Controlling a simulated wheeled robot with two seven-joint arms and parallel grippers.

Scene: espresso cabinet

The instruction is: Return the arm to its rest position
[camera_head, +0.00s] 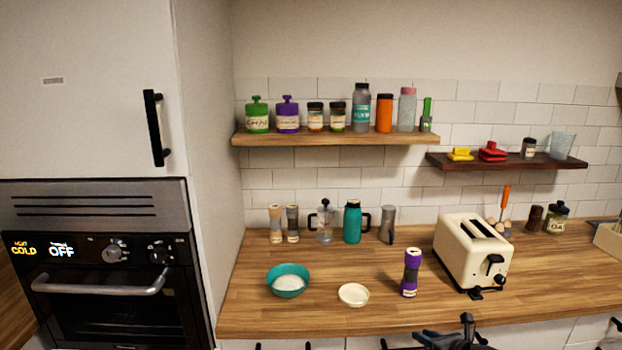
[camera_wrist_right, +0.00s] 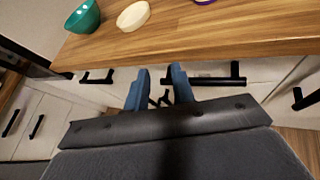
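My right gripper (camera_head: 447,332) shows at the bottom edge of the head view, in front of the counter's front edge. In the right wrist view its two blue-grey fingers (camera_wrist_right: 160,78) stand apart with nothing between them. The gripper is open and empty, over the lower cabinet fronts and apart from the things on the counter. The rest of the right arm is mostly out of the head view. My left gripper is in neither view.
The wooden counter (camera_head: 330,318) holds a teal bowl (camera_head: 288,284), a cream dish (camera_head: 353,294), a purple grinder (camera_head: 411,272) and a cream toaster (camera_head: 462,252). Black drawer handles (camera_wrist_right: 205,81) lie near the fingers. An oven (camera_head: 100,285) stands at left.

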